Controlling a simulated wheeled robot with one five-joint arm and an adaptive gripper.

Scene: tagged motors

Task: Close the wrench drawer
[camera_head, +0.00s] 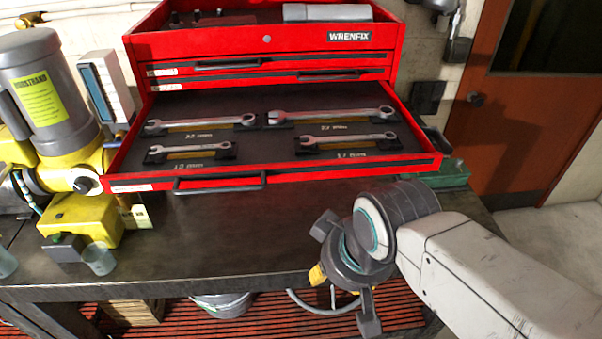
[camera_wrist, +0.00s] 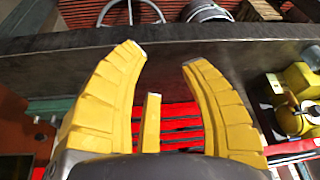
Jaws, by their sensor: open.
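The wrench drawer (camera_head: 350,172) is pulled far out of the red WRENFIX tool chest (camera_head: 300,40) in the head view. Several wrenches lie in its dark tray. Its dark bar handle (camera_head: 218,186) is on the front, left of the middle. My gripper (camera_head: 335,290) is in front of and below the drawer's right half, near the bench's front edge, apart from the handle. In the wrist view my gripper (camera_wrist: 165,57) shows yellow fingers spread apart with nothing between them. Red chest parts (camera_wrist: 180,122) show behind the fingers, partly hidden.
A grey and yellow motor (camera_head: 45,95) stands left of the drawer, close to its left side; yellow parts also show in the wrist view (camera_wrist: 300,85). A green box (camera_head: 447,174) is at the drawer's right. The bench top (camera_head: 220,240) before the drawer is clear.

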